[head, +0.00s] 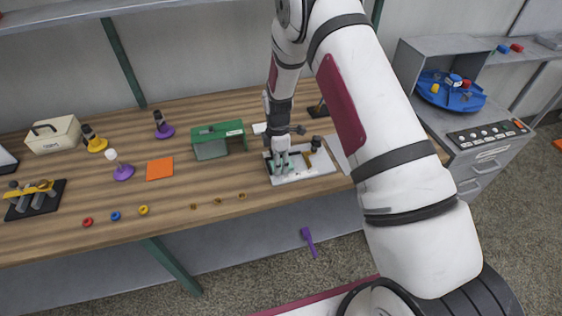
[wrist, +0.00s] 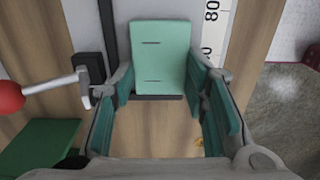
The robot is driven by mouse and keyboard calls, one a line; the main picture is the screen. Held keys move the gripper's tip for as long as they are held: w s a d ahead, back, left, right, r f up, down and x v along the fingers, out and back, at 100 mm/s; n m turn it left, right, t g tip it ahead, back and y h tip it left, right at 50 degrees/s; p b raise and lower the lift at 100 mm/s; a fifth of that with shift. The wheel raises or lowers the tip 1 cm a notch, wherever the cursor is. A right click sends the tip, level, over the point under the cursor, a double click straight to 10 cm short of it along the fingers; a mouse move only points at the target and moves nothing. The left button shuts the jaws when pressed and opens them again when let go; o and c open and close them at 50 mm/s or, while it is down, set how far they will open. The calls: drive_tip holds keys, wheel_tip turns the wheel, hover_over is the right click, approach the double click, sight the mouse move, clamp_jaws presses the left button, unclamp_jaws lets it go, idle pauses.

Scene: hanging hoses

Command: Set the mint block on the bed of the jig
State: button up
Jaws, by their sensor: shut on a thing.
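The mint block (wrist: 160,50) is a flat pale-green piece with two thin dark slots. In the wrist view it sits between the fingertips of my gripper (wrist: 160,92), and the green-padded fingers are closed on its sides. In the head view my gripper (head: 280,165) points down over the left part of the jig, whose pale base (head: 312,172) lies at the front of the bench. A small clamp-like part (head: 315,143) stands at the jig's right. My fingers hide most of the block there, and I cannot tell whether it touches the bed.
A green arch-shaped stand (head: 218,138) is left of the jig, with an orange square (head: 160,168) beyond it. In the wrist view, a rod with a red knob (wrist: 10,97) is at left and a numbered scale (wrist: 211,35) at upper right. Bare wood lies at front left.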

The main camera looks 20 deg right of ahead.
drive_tip(key=shift+w+r, duration=0.1)
drive_tip(key=shift+w, duration=0.55)
drive_tip(key=o, duration=1.2)
drive_tip(key=shift+w+r, duration=0.15)
drive_tip(key=shift+r, duration=0.15)
drive_tip(key=r, duration=0.5)
drive_tip(key=shift+s+r, duration=0.3)
drive_tip(key=shift+r, duration=0.05)
drive_tip(key=shift+s+r, duration=0.3)
drive_tip(key=shift+r, duration=0.45)
